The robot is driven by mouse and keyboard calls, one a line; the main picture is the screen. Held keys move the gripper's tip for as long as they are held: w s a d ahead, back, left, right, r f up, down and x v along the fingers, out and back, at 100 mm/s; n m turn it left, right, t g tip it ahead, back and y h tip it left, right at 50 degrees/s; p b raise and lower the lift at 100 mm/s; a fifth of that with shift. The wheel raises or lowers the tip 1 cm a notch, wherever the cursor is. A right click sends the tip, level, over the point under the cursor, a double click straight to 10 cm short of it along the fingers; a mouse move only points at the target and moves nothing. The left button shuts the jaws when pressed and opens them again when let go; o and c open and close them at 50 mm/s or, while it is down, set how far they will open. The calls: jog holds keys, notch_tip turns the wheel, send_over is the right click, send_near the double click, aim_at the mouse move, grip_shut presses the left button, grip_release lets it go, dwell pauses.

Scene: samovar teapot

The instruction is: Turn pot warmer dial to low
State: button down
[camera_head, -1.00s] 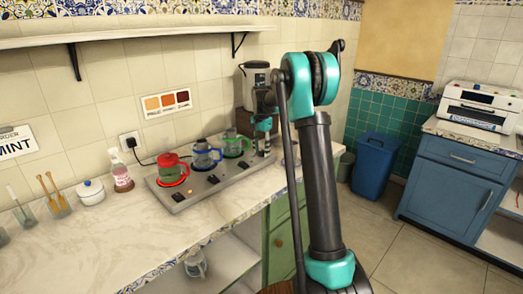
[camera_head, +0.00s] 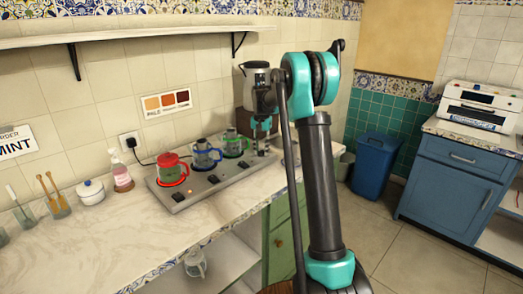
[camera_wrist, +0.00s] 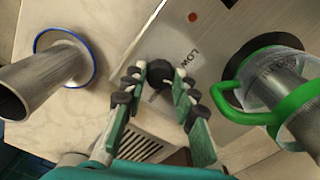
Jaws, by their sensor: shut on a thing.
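The pot warmer (camera_head: 196,190) is a grey plate on the counter with a row of pots on it. In the wrist view its dial (camera_wrist: 159,70) is a dark round knob at the plate's edge, beside the printed word LOW (camera_wrist: 192,60). My gripper (camera_wrist: 158,82) has its dark pads on both sides of the dial and is shut on it. The dial's pointer is hard to make out. In the head view my gripper (camera_head: 260,143) is at the right end of the warmer, partly hidden. The green pot (camera_wrist: 284,95) stands to the right in the wrist view.
The red pot (camera_head: 172,170) and blue pot (camera_head: 206,155) stand on the warmer. A metal cylinder with a blue rim (camera_wrist: 62,66) is left of my gripper. A vent grille (camera_wrist: 140,142) lies below it. The counter's front left (camera_head: 120,240) is clear.

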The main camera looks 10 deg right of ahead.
aim_at(262, 152)
jog(key=n, duration=0.4)
jog(key=shift+n, duration=2)
jog(key=c, duration=1.2)
grip_release()
notch_tip(262, 152, up, 12)
jog(key=shift+r, duration=0.1)
jog(key=shift+s, duration=0.1)
